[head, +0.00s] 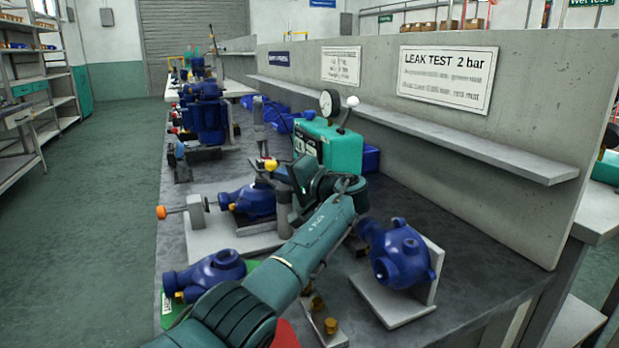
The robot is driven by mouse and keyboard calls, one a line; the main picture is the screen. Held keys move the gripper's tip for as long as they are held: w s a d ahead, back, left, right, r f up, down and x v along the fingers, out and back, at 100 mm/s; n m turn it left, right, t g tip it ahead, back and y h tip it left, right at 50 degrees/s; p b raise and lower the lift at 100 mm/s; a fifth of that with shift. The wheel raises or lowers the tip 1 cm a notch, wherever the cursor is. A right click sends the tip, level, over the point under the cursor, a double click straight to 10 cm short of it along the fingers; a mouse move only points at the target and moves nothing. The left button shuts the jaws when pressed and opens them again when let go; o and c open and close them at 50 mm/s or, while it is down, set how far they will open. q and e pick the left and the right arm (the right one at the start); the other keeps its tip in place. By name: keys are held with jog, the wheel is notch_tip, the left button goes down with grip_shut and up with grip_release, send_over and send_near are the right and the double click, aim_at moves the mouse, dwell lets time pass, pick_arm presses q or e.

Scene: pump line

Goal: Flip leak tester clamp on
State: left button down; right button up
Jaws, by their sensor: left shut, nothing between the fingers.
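The leak tester is a teal box (330,146) with a round dial gauge (329,103) on top. A lever with a white ball knob (351,102) stands tilted up beside the gauge. In front, a blue pump body (249,201) sits in a grey fixture (212,236), with an orange-knobbed rod (163,212) at its left and a grey post (283,207) at its right. My left gripper (264,165) is shut and empty above the pump body, close to a yellow knob (271,165); I cannot tell whether they touch. My arm hides part of the fixture's right side. My right gripper is not in view.
A blue pump casing (399,255) stands on a light angled bracket (391,304) at right. Another blue casing (208,272) lies at front left. A concrete partition with a shelf (440,138) runs along the bench's back. The bench (460,278) is clear at right.

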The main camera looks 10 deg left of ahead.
pick_arm(q)
jog(key=shift+s, duration=0.1)
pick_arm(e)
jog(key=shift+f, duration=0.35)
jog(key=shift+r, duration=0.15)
pick_arm(q)
notch_tip(320, 180, up, 10)
jog(key=p, duration=0.2)
jog(key=shift+p, duration=0.35)
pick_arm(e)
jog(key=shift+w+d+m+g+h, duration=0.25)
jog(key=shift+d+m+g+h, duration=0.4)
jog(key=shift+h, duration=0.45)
